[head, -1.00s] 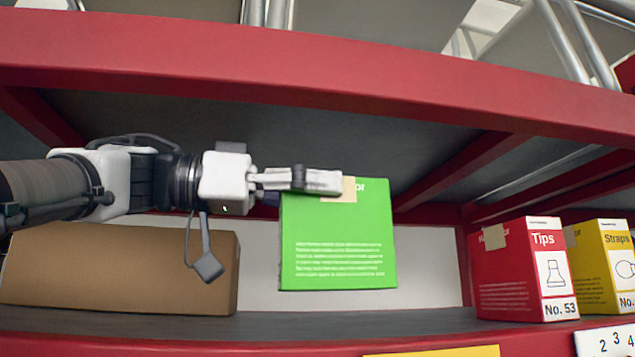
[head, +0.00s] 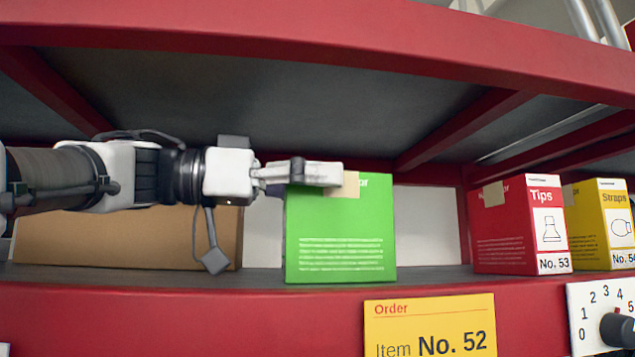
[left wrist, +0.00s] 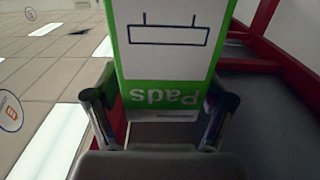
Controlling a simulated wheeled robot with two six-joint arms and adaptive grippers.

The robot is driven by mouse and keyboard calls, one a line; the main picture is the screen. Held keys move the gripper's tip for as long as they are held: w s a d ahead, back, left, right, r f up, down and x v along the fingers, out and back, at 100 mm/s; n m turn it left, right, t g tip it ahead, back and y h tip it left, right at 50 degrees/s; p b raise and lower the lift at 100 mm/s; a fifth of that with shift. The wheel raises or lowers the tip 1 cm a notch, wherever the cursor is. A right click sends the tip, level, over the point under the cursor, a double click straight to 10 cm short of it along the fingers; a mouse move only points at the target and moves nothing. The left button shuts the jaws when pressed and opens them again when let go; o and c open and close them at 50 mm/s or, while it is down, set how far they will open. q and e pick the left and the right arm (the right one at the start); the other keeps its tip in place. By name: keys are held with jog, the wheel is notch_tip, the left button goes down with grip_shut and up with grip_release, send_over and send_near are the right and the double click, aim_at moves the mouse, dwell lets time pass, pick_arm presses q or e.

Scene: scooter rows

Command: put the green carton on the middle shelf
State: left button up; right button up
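The green carton (head: 340,235) is upright at the front of the red shelf (head: 200,315), its lower edge at about the shelf's front edge. I cannot tell for sure whether it rests on the board. My left gripper (head: 330,175) is at the carton's upper part, with a finger across its face beside a tan patch. In the left wrist view the carton (left wrist: 168,60) shows a white panel and the word "Pads" upside down, between the two fingers of the gripper (left wrist: 160,108). The gripper is shut on the carton. My right gripper is not in view.
A brown box (head: 130,240) lies on the shelf at the left, behind my arm. A red carton (head: 505,230) and a yellow carton (head: 597,225) stand at the right. A yellow order card (head: 430,325) and a dial (head: 615,328) are on the front.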

pick_arm(q)
jog(key=shift+r, duration=0.15)
jog(key=b+v, duration=0.3)
jog(key=v, duration=0.8)
jog(key=shift+a, duration=0.45)
